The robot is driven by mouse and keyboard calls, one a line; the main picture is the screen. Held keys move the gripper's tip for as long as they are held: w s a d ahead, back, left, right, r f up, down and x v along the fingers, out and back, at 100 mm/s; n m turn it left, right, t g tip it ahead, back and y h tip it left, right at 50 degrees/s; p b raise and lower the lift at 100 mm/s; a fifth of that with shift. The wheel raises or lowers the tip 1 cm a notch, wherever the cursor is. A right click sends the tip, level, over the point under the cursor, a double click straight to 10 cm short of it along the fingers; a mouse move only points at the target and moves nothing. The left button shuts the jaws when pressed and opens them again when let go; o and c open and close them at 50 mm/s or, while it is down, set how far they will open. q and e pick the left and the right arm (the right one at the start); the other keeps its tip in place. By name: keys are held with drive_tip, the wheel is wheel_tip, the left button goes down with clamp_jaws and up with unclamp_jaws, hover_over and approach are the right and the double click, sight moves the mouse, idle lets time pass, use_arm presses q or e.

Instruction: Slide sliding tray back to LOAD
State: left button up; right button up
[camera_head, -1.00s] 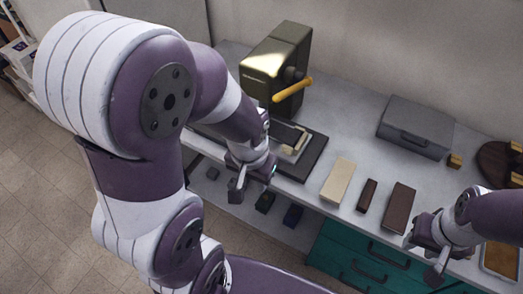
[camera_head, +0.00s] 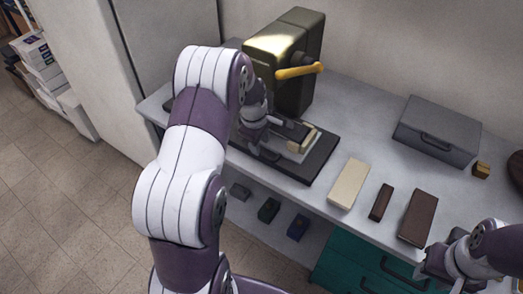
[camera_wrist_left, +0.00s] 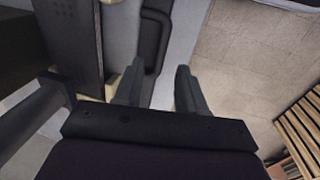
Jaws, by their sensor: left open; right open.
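The sliding tray (camera_head: 296,143) is a light grey plate with a cream block, on the dark base of an olive press (camera_head: 284,70). My left arm hides the tray's left part. My left gripper (camera_head: 262,148) is at the left front of the base, near the tray. In the left wrist view my left gripper (camera_wrist_left: 159,72) is open, its fingers pointing up the picture. A black bar with a handle shape (camera_wrist_left: 152,45) lies ahead of the fingers, closer to the left one; I cannot tell whether they touch.
The press has a yellow lever (camera_head: 298,71). A cream block (camera_head: 349,184), a small brown block (camera_head: 381,202) and a larger brown block (camera_head: 417,216) lie to the right on the counter. A grey case (camera_head: 437,130) stands behind. Small dark blocks lie on the lower shelf.

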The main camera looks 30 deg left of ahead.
sight(261, 156)
use_arm(q)
drive_tip(key=f, duration=0.5)
drive_tip(key=shift+w, duration=0.4)
clamp_jaws()
drive_tip(key=shift+a, duration=0.1)
